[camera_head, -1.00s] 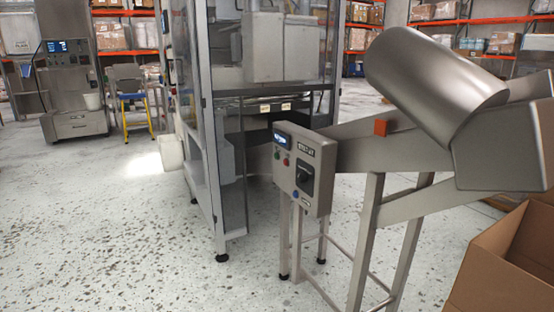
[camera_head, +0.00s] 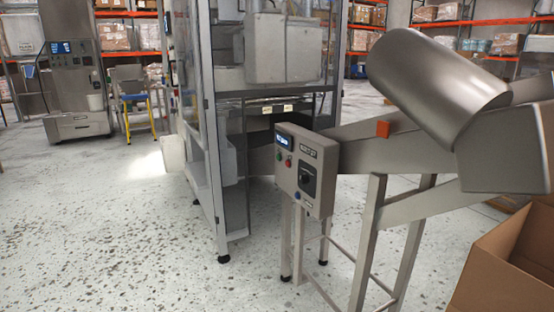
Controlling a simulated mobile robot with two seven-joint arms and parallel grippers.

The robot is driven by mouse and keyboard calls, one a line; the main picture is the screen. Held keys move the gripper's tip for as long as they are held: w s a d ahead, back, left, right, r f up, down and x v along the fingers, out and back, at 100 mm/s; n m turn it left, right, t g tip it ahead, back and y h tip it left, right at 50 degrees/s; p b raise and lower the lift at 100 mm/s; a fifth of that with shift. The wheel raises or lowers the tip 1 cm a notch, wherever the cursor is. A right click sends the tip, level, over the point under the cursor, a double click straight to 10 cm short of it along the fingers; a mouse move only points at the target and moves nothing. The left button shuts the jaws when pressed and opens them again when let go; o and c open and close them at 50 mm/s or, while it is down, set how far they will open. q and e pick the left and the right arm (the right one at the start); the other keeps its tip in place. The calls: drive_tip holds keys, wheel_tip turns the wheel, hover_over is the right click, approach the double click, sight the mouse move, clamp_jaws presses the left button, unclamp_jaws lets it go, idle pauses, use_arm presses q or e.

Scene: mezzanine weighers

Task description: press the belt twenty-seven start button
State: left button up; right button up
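A grey metal control box (camera_head: 306,172) is mounted on the near end of an inclined conveyor, right of centre in the head view. It carries a small lit display (camera_head: 284,139), a black rotary switch (camera_head: 307,180) and a label plate too small to read. Below the display are small buttons, a green one (camera_head: 280,155) and a red one (camera_head: 289,161). The picture does not show which of them is marked as start. Neither of my grippers is in view.
The conveyor frame (camera_head: 367,240) stands on metal legs. A framed machine with clear panels (camera_head: 213,150) stands left of the box. An open cardboard box (camera_head: 500,280) is at the lower right. A yellow-legged step stool (camera_head: 135,100) is farther back. Floor (camera_head: 120,240) at the front left is clear.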

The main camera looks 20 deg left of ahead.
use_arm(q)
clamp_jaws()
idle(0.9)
